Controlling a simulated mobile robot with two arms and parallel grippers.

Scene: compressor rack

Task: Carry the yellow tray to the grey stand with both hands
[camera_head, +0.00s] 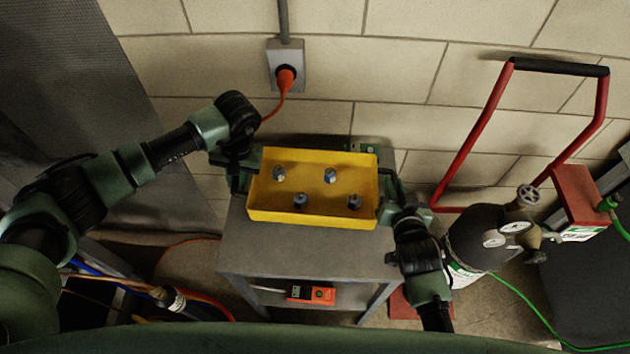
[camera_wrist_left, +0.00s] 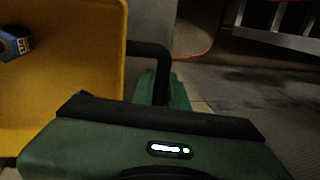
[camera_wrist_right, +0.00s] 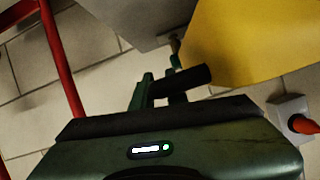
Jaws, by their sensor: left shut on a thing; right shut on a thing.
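The yellow tray (camera_head: 312,216) appears over the grey stand (camera_head: 300,250) in the head view, with several blue-grey fittings standing inside it. I cannot tell whether the tray touches the stand top. My left gripper (camera_head: 243,172) is shut at the tray's left end. In the left wrist view the tray (camera_wrist_left: 70,60) and its dark handle (camera_wrist_left: 150,50) show beside my gripper. My right gripper (camera_head: 390,200) is shut at the tray's right end. In the right wrist view a dark handle (camera_wrist_right: 185,80) lies at the fingers, beside the tray (camera_wrist_right: 250,40).
A red hand truck (camera_head: 474,135) with a dark gas cylinder (camera_head: 475,236) and gauges stands close on the right. A wall socket with an orange plug (camera_head: 286,78) is behind the tray. An orange device (camera_head: 311,294) lies on the stand's lower shelf. Hoses run at lower left.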

